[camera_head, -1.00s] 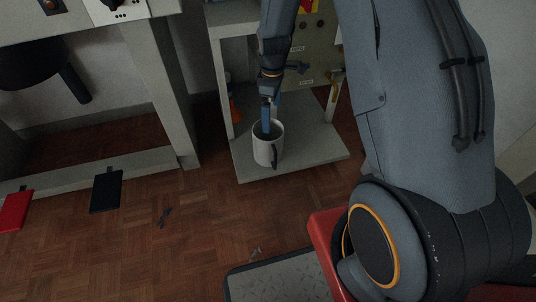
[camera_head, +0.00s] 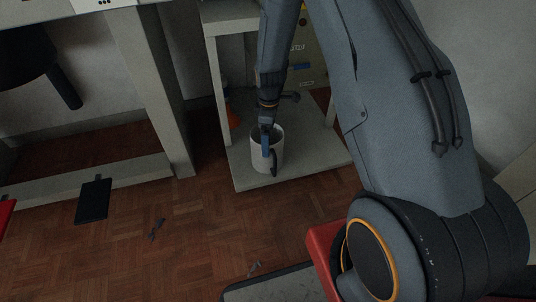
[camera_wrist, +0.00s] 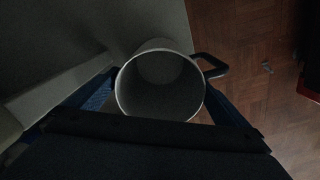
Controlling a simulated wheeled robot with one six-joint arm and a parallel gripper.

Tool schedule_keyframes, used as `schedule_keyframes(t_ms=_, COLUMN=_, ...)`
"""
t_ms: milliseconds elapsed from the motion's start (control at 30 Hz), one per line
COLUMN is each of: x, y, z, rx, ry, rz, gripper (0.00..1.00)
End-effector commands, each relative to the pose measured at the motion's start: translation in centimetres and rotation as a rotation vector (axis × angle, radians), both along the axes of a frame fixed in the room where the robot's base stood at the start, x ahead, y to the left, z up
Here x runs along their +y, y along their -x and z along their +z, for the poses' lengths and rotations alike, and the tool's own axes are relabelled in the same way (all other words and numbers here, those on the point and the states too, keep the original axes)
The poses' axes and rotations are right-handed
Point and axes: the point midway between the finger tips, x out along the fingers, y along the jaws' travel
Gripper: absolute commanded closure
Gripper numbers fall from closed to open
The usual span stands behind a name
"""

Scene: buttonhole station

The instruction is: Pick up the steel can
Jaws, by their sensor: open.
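The steel can (camera_head: 258,158) is a pale, open-topped cylinder with a dark handle on its right side. It stands upright on the low shelf of the grey stand. In the wrist view the can (camera_wrist: 160,85) shows from above, with its round rim and empty-looking inside. My gripper (camera_head: 268,143) points down at the can, and its blue fingers are open. In the wrist view the fingers of my gripper (camera_wrist: 160,108) lie on the left and right of the can, and the handle sticks out at the upper right. I cannot tell whether the fingers touch the wall.
The low shelf (camera_head: 310,158) has bare room right of the can. An orange item (camera_head: 233,115) stands behind it at left. A grey table leg (camera_head: 150,90) rises at left. A black flat item (camera_head: 94,201) and a small dark object (camera_head: 156,229) lie on the wood floor.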

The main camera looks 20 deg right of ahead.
Motion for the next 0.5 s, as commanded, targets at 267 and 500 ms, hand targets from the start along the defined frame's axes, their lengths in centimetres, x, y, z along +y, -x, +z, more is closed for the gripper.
schedule_keyframes(t_ms=267, x=0.1, y=0.1, z=-3.9, rx=0.003, ry=0.0, rz=0.0, gripper=0.0)
schedule_keyframes(t_ms=500, x=0.1, y=0.1, z=-4.5, rx=0.0, ry=0.0, rz=0.0, gripper=0.0)
